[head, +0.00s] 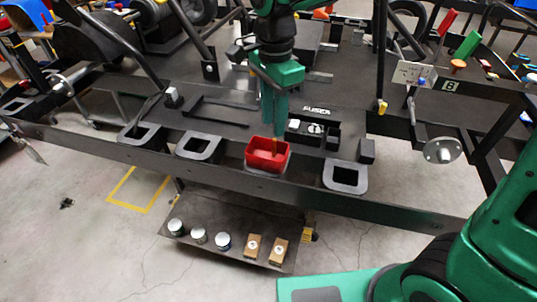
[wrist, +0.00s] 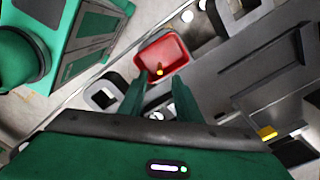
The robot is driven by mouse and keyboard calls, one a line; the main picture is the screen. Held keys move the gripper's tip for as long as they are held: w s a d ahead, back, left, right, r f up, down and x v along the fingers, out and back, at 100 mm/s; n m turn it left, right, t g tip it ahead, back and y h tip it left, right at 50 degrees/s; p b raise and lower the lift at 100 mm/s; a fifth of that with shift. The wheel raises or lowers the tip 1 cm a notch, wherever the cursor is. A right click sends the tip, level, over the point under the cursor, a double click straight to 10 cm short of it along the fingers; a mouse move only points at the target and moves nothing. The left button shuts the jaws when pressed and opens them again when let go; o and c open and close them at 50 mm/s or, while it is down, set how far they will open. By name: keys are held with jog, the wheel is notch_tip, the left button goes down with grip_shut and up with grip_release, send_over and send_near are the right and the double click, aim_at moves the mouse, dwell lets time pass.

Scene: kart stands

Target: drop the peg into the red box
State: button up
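The red box (head: 254,163) is an open tray set in the front rail of the black stand. It also shows in the wrist view (wrist: 179,49). A small yellow-orange piece, apparently the peg (wrist: 159,71), shows inside the box outline; it also shows in the head view (head: 274,148). I cannot tell for sure whether it rests on the box floor. My green gripper (head: 272,128) points down just above and behind the box. In the wrist view its two fingers (wrist: 160,88) stand apart, with no object visible between them.
Black open holders (head: 200,147) line the front rail on both sides, one to the right (head: 345,177). Dark blocks and a round-faced device (head: 316,129) stand behind the box. A lower shelf (head: 190,212) holds cans and small cartons. A round metal flange (head: 442,151) sticks out at right.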

notch_tip(320, 180, up, 11)
dwell(0.8)
jog(key=shift+w+f, duration=0.1)
jog(key=shift+f, duration=0.05)
jog(key=s+d+f+n, duration=0.1)
jog(key=s+d+f, duration=0.1)
jog(key=d, duration=0.9)
jog(key=s+d+f+n, duration=0.1)
jog(key=s+d+f, duration=0.15)
jog(key=d, duration=0.85)
jog(key=s+d+f+n, duration=0.2)
jog(key=s+d+f, duration=0.2)
jog(key=s+d, duration=0.3)
jog(key=s+d+f+n, duration=0.2)
jog(key=s+d+f, duration=0.3)
jog(key=s, duration=0.4)
jog(key=shift+s+d+f, duration=0.2)
jog(key=shift+d+f, duration=0.1)
jog(key=shift+d, duration=0.6)
jog(key=shift+w, duration=0.1)
